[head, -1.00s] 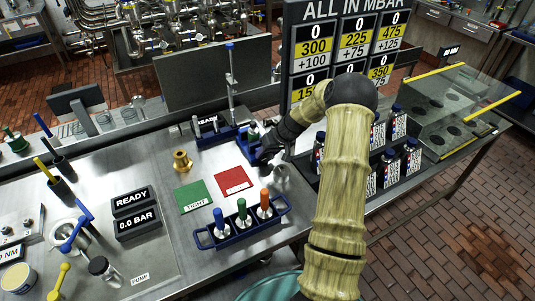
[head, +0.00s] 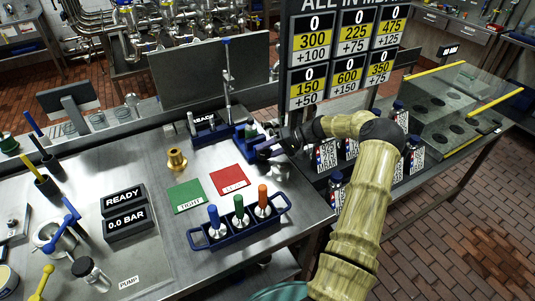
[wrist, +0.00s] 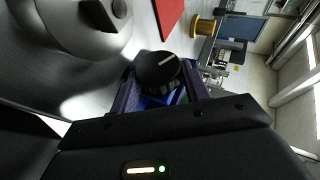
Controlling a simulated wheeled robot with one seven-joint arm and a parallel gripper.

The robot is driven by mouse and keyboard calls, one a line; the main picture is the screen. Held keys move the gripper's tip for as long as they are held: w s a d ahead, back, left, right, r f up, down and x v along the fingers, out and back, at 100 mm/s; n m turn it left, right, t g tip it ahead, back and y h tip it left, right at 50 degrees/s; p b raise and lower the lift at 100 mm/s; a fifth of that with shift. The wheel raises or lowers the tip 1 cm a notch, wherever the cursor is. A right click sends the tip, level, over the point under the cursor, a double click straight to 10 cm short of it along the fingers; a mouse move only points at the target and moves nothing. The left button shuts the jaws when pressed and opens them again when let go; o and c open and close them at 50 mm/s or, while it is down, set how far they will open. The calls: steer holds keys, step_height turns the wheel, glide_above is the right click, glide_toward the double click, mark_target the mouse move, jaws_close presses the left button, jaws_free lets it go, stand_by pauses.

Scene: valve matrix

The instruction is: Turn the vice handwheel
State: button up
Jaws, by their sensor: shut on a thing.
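The vice (head: 246,133) is a small blue block on the bench, beyond the red mat, with something small and green showing at its top. Its handwheel (wrist: 158,70) is a round black knob with a white line on its face, seen close in the wrist view. My gripper (head: 268,149) reaches in from the right, low over the bench. In the wrist view the purple fingers of my gripper (wrist: 160,88) lie on either side of the handwheel and are shut on it. In the head view the gripper hides the handwheel.
A red mat (head: 231,181) and a green mat (head: 187,196) lie nearby. A blue rack (head: 242,232) of colored-handled tools stands in front. A brass part (head: 177,159) stands to the left. Several labeled bottles (head: 327,154) stand to the right, close to my arm.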

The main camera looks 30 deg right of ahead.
steer(key=shift+d+f+y, duration=0.1)
steer(key=shift+y, duration=0.2)
steer(key=o, duration=1)
steer(key=shift+s, duration=0.15)
